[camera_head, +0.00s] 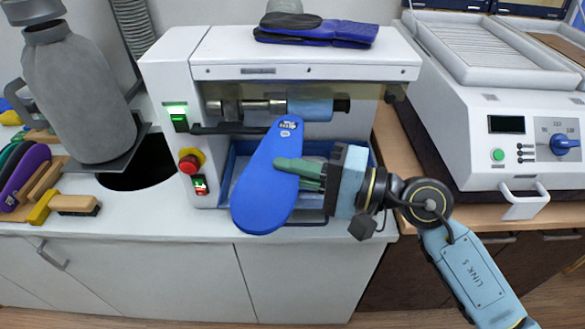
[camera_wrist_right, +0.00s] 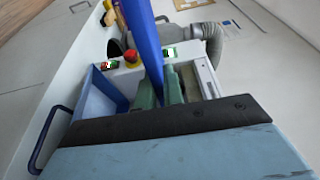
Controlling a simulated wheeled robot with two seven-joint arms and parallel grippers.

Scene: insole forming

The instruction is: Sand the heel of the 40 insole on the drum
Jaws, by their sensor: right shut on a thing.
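A blue insole (camera_head: 262,190) is in my right gripper (camera_head: 285,166), in front of the white sanding machine (camera_head: 165,75). The green fingers are shut on its middle. One end with a white label points up towards the drum; the wide end hangs down to the left. In the right wrist view the insole (camera_wrist_right: 143,40) shows edge-on between the fingers (camera_wrist_right: 160,90). The blue sanding drum (camera_head: 310,108) sits on a horizontal shaft just above the labelled end. I cannot tell whether they touch. My left gripper is not in view.
A blue tray (camera_head: 232,160) is below the drum. A red stop button (camera_head: 189,161) and lit green switch (camera_head: 177,117) are on the machine's left. A grey dust collector (camera_head: 75,95) stands left, a white press (camera_head: 500,110) right. Dark blue insoles (camera_head: 320,34) lie on top.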

